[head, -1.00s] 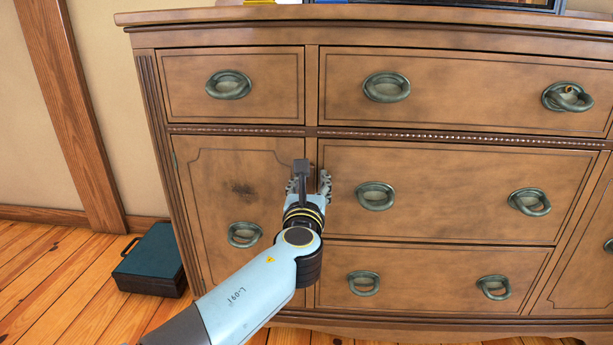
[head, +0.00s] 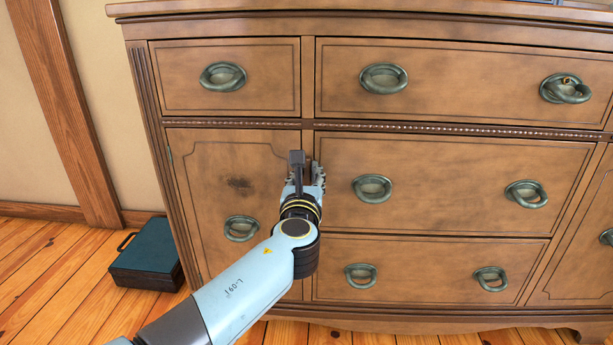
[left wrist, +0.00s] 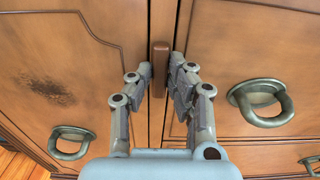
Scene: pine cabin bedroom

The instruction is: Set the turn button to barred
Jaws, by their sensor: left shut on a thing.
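The turn button (left wrist: 160,58) is a small reddish-brown wooden bar on the upright strip beside the cabinet door (head: 225,165). In the left wrist view it stands upright, lengthwise along the strip, between the fingertips. My left gripper (left wrist: 161,82) is shut on the turn button, with a finger on each side and its lower part hidden between them. In the head view my left gripper (head: 306,176) is at the door's upper right edge, and its fingers hide most of the button. The door looks closed. My right gripper is not in view.
The wooden dresser (head: 440,138) has several closed drawers with protruding oval handles. One drawer handle (left wrist: 262,103) is close to the right of my left gripper. The door's handle (head: 241,228) is below left. A dark green case (head: 147,255) stands on the floor at left.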

